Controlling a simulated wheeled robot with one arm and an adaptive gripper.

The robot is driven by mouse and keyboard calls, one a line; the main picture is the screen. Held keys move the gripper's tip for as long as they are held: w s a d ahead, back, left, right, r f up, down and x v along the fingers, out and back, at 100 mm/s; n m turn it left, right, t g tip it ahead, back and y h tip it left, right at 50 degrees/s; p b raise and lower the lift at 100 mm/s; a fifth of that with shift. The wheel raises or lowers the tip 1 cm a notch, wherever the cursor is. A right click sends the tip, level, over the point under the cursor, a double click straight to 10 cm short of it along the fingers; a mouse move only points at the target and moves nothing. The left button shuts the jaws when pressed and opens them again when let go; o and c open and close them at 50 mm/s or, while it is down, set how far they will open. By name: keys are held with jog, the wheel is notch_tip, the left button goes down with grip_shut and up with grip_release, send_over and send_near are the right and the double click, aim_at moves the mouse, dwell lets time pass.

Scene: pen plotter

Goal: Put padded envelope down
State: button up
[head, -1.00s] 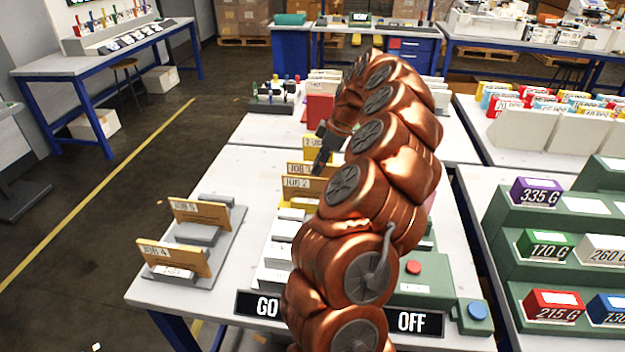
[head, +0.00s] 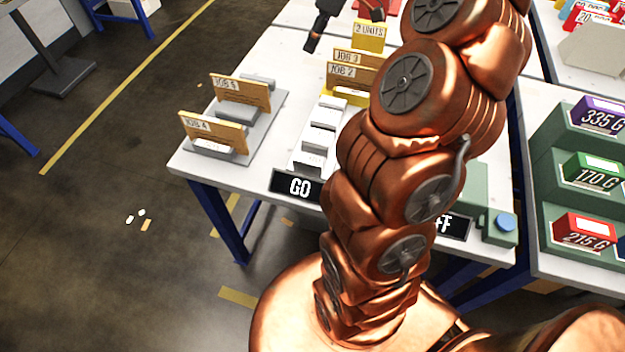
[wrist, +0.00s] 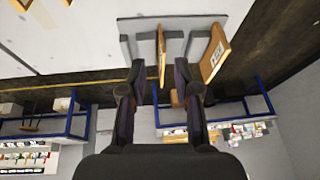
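Two brown padded envelopes, labelled JOB 5 (head: 240,92) and JOB 4 (head: 213,133), stand upright in a grey slotted rack (head: 262,125) on the left of the table. In the wrist view, one envelope (wrist: 161,50) shows nearly edge-on between the fingers in the picture, and the other (wrist: 215,52) stands to its right with its label showing. My gripper (head: 313,42) is up and right of the rack in the head view. In the wrist view my gripper (wrist: 160,75) has its dark fingers apart, with no envelope pressed between them.
Yellow-brown envelopes JOB 3 (head: 355,58) and JOB 2 (head: 350,76) stand behind a white row of blocks (head: 318,135). A weight shelf (head: 545,200) stands at right. Floor at left is mostly clear.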

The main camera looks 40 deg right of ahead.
jog(key=s+a+m+g, duration=0.1)
jog(key=s+a, duration=0.4)
jog(key=a, duration=0.4)
jog(key=s+a+g, duration=0.1)
jog(key=s+a, duration=0.3)
jog(key=a, duration=0.6)
jog(key=s+a+f+m+g+h, duration=0.1)
jog(key=s+a+f+m, duration=0.1)
jog(key=s, duration=0.8)
jog(key=s+a+f+m+g+h, duration=0.1)
jog(key=s+f+m, duration=0.3)
jog(key=s, duration=0.6)
notch_tip(320, 180, down, 2)
jog(key=shift+s+a+g+h, duration=0.3)
jog(key=shift+a+h, duration=0.4)
notch_tip(320, 180, up, 5)
jog(key=p, duration=0.4)
jog(key=shift+f+p, duration=0.1)
jog(key=shift+p, duration=0.25)
